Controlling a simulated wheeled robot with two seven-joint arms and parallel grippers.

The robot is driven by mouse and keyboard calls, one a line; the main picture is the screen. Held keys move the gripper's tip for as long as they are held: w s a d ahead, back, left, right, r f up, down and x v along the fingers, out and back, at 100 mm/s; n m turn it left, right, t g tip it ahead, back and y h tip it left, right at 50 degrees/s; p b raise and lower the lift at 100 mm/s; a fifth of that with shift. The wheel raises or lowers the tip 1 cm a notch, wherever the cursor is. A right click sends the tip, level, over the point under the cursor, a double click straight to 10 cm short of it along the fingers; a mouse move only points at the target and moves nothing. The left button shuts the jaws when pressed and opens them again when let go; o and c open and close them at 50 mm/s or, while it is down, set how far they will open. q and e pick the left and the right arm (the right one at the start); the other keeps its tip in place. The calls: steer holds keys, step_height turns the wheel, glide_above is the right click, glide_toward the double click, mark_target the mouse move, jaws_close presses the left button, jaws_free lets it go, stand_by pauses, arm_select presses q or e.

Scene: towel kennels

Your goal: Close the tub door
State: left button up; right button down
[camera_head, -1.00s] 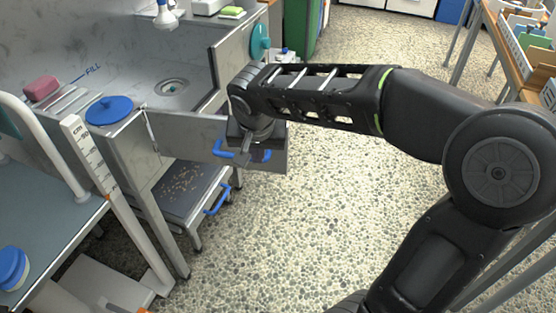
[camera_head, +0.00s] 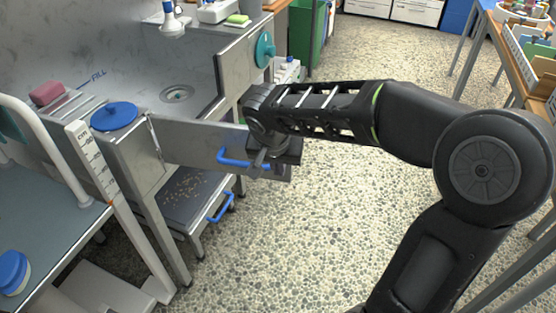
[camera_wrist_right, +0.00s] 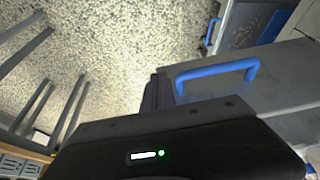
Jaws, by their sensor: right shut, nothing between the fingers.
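The grey metal tub door (camera_head: 190,142) stands swung out from the tub, hinged at the post on its left. Its blue handle (camera_head: 232,161) is on the front face towards the free edge. In the right wrist view the door (camera_wrist_right: 285,85) and handle (camera_wrist_right: 215,70) are at the right. My right gripper (camera_head: 259,166) is shut and empty by the handle's right end, partly covering it and the door's free end. In the wrist view its dark fingers (camera_wrist_right: 155,92) are beside the handle; I cannot tell whether they touch. My left gripper is not in view.
The tub basin with its drain (camera_head: 178,95) lies behind the door. A side panel with a turquoise knob (camera_head: 264,50) stands at the opening's far side. A tray with a blue handle (camera_head: 220,208) is below. Pebbled floor (camera_head: 300,240) is clear in front.

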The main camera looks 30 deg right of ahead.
steer(key=w+d+f, duration=0.4)
steer(key=shift+p, duration=0.4)
steer(key=shift+d, duration=0.1)
